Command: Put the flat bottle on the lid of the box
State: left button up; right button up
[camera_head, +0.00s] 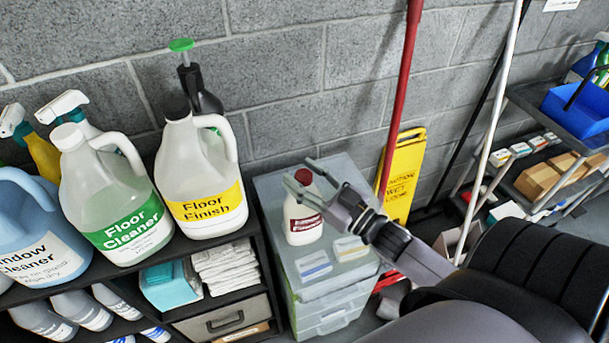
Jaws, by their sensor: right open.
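The flat bottle (302,228) is white with a dark red cap and a red label. It stands upright on the pale translucent lid (275,187) of the box (330,308). My right gripper (299,171) reaches in from the right with its fingers apart at the bottle's cap and upper part. The cap shows between the fingers, and the lower finger crosses in front of the bottle. I cannot tell whether either finger touches it. My left gripper is out of view.
Two small labelled packs, one blue-marked (313,266) and one yellow-marked (350,248), lie on the lid in front of the bottle. A dark shelf with large jugs (200,180) stands close on the left. A red pole (398,95) and yellow floor sign (403,175) stand behind.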

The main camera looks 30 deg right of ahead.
jog(key=shift+r, duration=0.15)
jog(key=b+v, duration=0.2)
jog(key=v, duration=1)
jog(key=shift+b, duration=0.4)
